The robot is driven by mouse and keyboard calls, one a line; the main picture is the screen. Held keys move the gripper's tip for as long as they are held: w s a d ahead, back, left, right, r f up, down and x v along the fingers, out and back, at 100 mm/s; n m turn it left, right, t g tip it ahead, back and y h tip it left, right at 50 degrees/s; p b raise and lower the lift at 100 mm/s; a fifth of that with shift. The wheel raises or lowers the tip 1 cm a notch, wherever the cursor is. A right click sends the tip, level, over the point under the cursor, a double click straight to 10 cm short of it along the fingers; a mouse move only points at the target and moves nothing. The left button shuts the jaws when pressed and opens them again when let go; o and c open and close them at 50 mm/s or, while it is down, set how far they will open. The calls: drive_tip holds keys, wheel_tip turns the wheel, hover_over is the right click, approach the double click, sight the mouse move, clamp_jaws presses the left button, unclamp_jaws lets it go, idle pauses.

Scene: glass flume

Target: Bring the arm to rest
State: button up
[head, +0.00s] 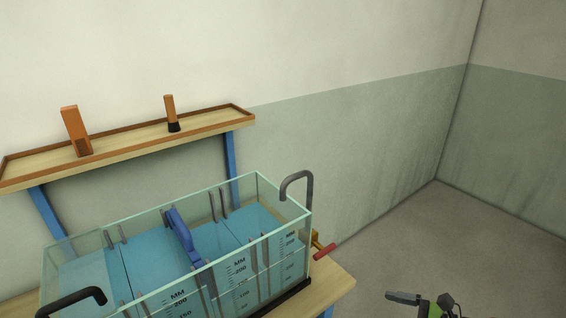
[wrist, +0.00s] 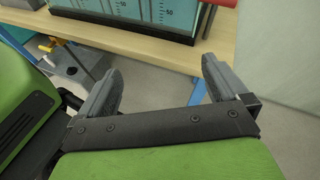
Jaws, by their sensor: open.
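My gripper (wrist: 160,92) is open and empty in the wrist view, its two grey fingers spread wide. Between and beyond the fingers are the bench edge and the floor. In the head view only part of my gripper (head: 408,299) and green arm shows at the bottom edge, right of the bench and apart from it.
A glass flume (head: 259,189) with blue water, a blue gate (head: 181,232) and bent pipes stands on a wooden bench (head: 338,283). A red-handled valve (head: 323,251) sticks out at its right end. A wall shelf (head: 120,147) holds two orange items. Floor at right is clear.

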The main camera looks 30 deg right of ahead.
drive_tip(key=w+a+r+n+g+h, duration=0.1)
drive_tip(key=w+a+r+n+g, duration=0.4)
drive_tip(key=a+n, duration=0.3)
drive_tip(key=w+a+r+n+g+h, duration=0.2)
drive_tip(key=w+a+r+n+g, duration=0.35)
drive_tip(key=a+n, duration=0.3)
drive_tip(key=s+a+r+n+t+h, duration=0.3)
drive_tip(key=s+a+r+n, duration=0.5)
drive_tip(key=a+n, duration=0.4)
drive_tip(key=shift+s+r, duration=0.3)
drive_tip(key=shift+s, duration=0.1)
drive_tip(key=shift+t, duration=0.25)
